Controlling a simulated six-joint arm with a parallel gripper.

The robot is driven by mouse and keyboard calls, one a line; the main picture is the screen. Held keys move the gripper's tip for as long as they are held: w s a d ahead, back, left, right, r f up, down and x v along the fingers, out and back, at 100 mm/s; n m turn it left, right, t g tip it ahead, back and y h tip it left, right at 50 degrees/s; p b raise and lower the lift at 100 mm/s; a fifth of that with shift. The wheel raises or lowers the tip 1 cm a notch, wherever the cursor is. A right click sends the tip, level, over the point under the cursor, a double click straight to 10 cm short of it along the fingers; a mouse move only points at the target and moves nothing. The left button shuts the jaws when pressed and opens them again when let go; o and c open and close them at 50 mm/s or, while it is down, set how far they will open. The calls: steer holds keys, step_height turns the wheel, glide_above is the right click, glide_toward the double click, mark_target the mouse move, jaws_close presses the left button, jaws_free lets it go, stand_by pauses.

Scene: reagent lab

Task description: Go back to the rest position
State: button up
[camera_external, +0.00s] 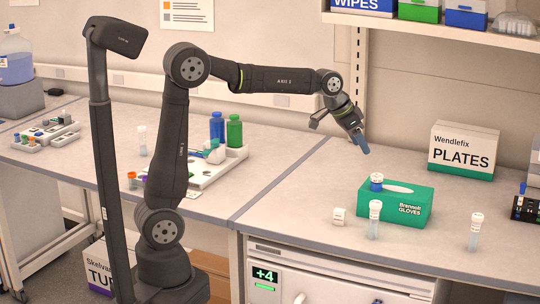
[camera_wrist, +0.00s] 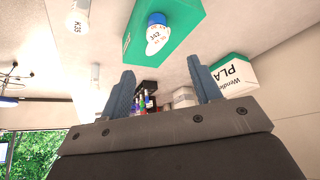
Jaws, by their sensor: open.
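My gripper (camera_external: 361,143) is raised above the bench, up and to the left of the green glove box (camera_external: 408,207), clear of everything. In the wrist view my gripper (camera_wrist: 160,92) shows two blue fingers spread apart with nothing between them. The glove box appears at the top of the wrist view (camera_wrist: 185,20), with a blue-capped vial (camera_wrist: 157,38) on it. In the external view the blue-capped vial (camera_external: 376,182) is at the left end of the box top, next to the white tissue opening.
White-capped tubes (camera_external: 375,220) (camera_external: 475,232) stand in front and right of the glove box. A PLATES box (camera_external: 464,151) stands behind. A tray with blue (camera_external: 217,128) and green (camera_external: 234,131) bottles is at the left.

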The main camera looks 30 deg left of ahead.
mark_target(371, 181)
steer(key=shift+f, duration=0.1)
steer(key=x, duration=1.2)
steer(key=shift+f, duration=0.3)
step_height(371, 181, up, 3)
steer(key=shift+r, duration=0.65)
